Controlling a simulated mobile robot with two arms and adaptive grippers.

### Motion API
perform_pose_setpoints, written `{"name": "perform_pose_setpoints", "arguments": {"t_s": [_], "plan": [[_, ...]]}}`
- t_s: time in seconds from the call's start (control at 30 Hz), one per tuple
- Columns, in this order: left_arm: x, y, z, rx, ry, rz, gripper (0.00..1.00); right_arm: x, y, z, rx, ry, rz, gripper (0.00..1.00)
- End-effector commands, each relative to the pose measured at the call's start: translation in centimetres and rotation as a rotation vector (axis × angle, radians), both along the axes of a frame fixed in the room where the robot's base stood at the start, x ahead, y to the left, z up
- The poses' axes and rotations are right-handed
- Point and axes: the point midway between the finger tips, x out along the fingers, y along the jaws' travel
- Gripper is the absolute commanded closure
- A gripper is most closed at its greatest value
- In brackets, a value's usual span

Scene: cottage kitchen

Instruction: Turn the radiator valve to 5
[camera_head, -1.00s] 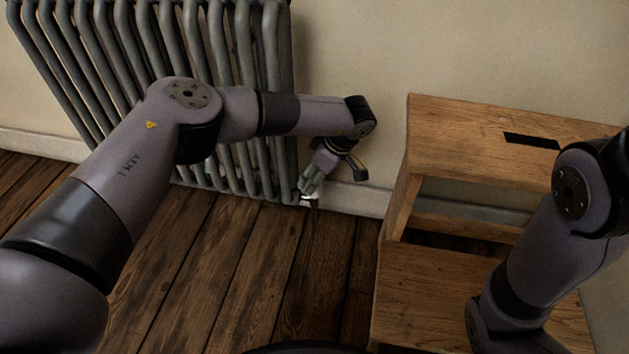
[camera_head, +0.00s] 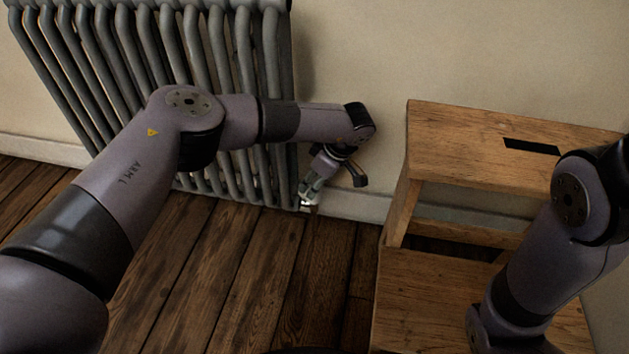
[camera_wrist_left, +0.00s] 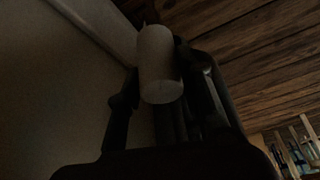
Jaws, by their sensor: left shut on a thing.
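The grey ribbed radiator (camera_head: 190,60) stands against the wall at the left in the head view. My left gripper (camera_head: 308,200) is low beside the radiator's bottom right corner. It is shut on the radiator valve, a small white piece (camera_head: 309,206) mostly hidden by the fingers in the head view. In the left wrist view the valve's pale cylindrical head (camera_wrist_left: 159,65) sits between the two dark fingers. No number or mark on it can be read; the picture is dark. My right gripper is out of view; only part of the right arm shows.
A wooden step stool (camera_head: 450,130) with a dark slot in its top stands right of the left gripper. Plank floor (camera_head: 260,270) is clear in front of the radiator. Several bottles (camera_wrist_left: 298,152) on a rack show at the lower right of the left wrist view.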

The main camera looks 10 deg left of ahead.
Motion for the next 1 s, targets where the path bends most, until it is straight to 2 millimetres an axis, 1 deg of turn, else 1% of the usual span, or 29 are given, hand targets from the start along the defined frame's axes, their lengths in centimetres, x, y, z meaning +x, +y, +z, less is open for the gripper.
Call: {"name": "perform_pose_setpoints", "arguments": {"t_s": [0.2,0.43,0.47,0.5,0.57,0.87,0.97,1.0], "plan": [[-0.1,0.0,0.0,0.002,0.002,0.098,0.94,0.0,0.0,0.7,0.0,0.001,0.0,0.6],[-0.1,0.0,0.0,0.002,0.002,0.101,0.94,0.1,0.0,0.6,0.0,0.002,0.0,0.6],[-0.1,0.0,-0.1,0.002,0.002,0.101,0.65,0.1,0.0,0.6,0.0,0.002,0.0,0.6],[-0.1,0.0,0.0,0.002,0.002,0.101,0.62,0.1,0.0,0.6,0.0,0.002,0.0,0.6],[-0.1,0.0,0.0,0.002,0.002,0.101,0.58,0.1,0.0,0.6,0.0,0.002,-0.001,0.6],[0.0,0.0,0.1,0.001,0.001,0.1,0.58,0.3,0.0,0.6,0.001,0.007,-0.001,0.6],[0.0,-0.3,0.7,0.0,0.0,0.099,0.58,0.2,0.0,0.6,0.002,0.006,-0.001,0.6],[0.0,-0.5,1.1,0.0,-0.001,0.098,0.58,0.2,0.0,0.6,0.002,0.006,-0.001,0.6]]}}
